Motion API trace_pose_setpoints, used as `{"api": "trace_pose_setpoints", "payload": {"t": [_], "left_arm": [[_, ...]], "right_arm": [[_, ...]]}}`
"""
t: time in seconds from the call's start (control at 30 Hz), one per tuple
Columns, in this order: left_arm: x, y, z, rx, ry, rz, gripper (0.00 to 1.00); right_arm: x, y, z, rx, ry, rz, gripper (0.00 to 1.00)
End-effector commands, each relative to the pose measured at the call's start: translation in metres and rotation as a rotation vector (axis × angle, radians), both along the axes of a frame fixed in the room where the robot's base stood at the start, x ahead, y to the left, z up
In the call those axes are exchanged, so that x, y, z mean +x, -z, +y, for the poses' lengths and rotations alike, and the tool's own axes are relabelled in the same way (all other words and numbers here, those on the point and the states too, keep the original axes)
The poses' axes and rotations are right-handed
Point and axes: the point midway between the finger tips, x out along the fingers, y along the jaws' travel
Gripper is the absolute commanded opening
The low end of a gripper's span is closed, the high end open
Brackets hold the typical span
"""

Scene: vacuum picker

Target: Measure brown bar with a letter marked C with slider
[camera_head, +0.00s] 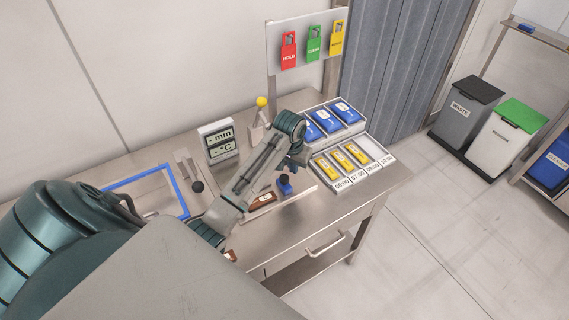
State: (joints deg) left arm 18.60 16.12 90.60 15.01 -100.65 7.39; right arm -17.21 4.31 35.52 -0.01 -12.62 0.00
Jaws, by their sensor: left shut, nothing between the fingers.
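A brown bar (262,200) with a small white label lies on the bench by a pale measuring strip; its letter is too small to read. A blue slider block (286,188) stands on the strip just right of the bar. My left arm reaches over the bench and bends down there. My left gripper (287,177) is shut and empty, just above or against the blue block; contact cannot be told. The arm hides part of the strip. Another small brown piece (230,255) shows partly at the bench's front edge. My right gripper is not in view.
A mm/°C display (218,140) and a yellow-knobbed lever (262,102) stand behind. A blue frame (178,187) and a dark knob (197,187) are at left. Trays of blue (347,110) and yellow (357,154) blocks fill the right. Colored tags hang on a panel (285,25).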

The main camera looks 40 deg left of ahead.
Motion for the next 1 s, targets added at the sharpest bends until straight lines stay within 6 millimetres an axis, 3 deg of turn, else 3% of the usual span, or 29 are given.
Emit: {"api": "trace_pose_setpoints", "payload": {"t": [0.37, 1.0], "left_arm": [[0.0, 0.002, 0.0, 0.0, 0.0, 0.0, 0.0], [0.0, 0.027, 0.0, -0.001, 0.0, 0.001, 0.0]], "right_arm": [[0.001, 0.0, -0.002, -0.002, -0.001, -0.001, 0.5], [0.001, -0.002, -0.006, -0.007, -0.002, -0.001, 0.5]]}}
